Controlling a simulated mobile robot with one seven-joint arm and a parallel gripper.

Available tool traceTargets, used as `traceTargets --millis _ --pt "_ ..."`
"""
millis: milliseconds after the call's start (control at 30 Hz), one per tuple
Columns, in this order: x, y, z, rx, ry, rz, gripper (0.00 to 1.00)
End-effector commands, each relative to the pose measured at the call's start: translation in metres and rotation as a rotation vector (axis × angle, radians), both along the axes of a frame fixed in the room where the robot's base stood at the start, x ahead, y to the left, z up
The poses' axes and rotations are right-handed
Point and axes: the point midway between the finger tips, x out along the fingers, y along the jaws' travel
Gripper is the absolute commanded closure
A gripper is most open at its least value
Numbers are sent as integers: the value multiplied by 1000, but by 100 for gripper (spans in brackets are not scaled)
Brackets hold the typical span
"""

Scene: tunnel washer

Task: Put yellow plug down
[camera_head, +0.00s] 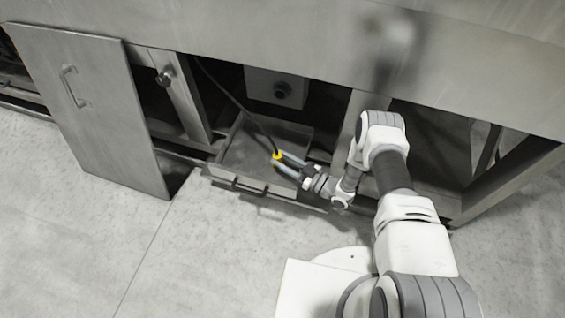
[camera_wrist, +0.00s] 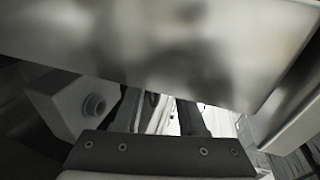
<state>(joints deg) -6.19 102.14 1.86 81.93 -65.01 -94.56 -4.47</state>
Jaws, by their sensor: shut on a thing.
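The yellow plug (camera_head: 277,157) is on the end of a dark cable in the head view. It is between the fingertips of my gripper (camera_head: 279,162), which is shut on it. The plug is over a metal tray (camera_head: 232,160) under the machine; I cannot tell whether it touches the tray. The dark cable (camera_head: 240,108) runs from the plug up and left under the machine. In the wrist view the fingers of my gripper (camera_wrist: 165,115) show, but the plug cannot be made out.
A socket box (camera_head: 276,88) with a round port is behind the tray; it also shows in the wrist view (camera_wrist: 70,105). A metal panel (camera_head: 92,105) leans at the left. The machine's lower edge hangs close above my wrist. The floor in front is clear.

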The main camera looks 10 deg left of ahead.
Motion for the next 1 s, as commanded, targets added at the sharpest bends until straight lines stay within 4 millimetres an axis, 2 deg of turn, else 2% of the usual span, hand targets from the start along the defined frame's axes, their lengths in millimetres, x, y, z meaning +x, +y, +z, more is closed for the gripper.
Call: traceTargets --millis 33,433,467,600,1000 --pt "0 0 -8 1 0 0 100" --pt "0 0 -10 1 0 -1 100" --pt "0 0 -10 0 0 -1 56" --pt "0 0 -10 0 0 -1 31" --pt "0 0 -8 0 0 0 30"
